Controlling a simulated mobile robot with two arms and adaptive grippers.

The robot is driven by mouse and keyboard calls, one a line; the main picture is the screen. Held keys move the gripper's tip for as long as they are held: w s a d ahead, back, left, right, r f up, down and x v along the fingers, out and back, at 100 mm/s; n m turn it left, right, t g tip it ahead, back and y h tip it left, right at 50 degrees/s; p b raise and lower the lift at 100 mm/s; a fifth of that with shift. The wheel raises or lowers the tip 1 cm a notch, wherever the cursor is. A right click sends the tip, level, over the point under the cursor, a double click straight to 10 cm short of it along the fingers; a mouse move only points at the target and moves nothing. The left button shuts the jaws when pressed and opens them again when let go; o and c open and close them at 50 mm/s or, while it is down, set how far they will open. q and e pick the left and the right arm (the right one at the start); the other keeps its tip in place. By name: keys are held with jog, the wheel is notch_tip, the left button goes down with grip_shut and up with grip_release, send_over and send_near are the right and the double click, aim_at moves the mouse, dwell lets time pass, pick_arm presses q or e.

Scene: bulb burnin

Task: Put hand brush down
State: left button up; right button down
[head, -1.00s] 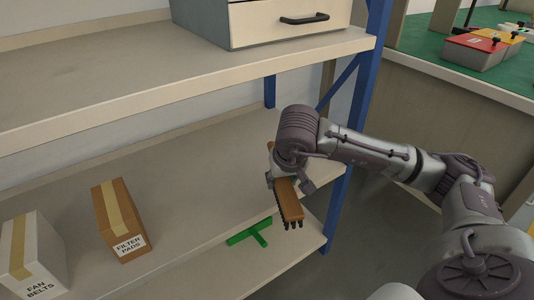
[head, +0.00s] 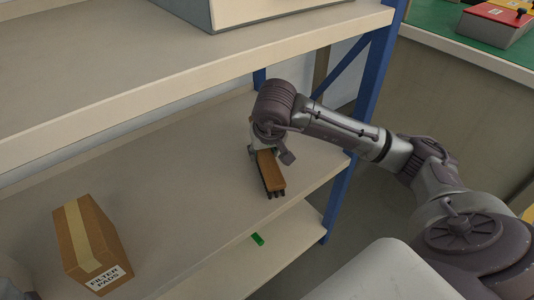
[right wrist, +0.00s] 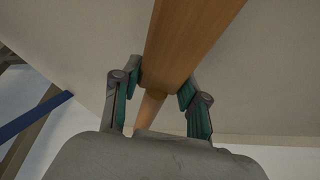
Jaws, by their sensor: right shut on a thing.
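The hand brush (head: 270,172) has a brown wooden back and dark bristles that point down. In the head view it is at the right end of the middle shelf (head: 180,180), close over or on the board; I cannot tell whether the bristles touch. My right gripper (head: 257,146) is at the brush's far end, largely hidden by its own wrist. In the right wrist view the right gripper (right wrist: 160,98) is shut on the brush's handle (right wrist: 150,108), with the wide wooden back (right wrist: 190,40) beyond the fingers.
A cardboard box marked FILTER PADS (head: 88,245) stands at the left of the middle shelf. A blue post (head: 362,135) bounds the right end. The shelf between box and brush is clear.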

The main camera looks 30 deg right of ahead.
jog(key=shift+f, duration=0.15)
jog(key=c, duration=0.6)
grip_release()
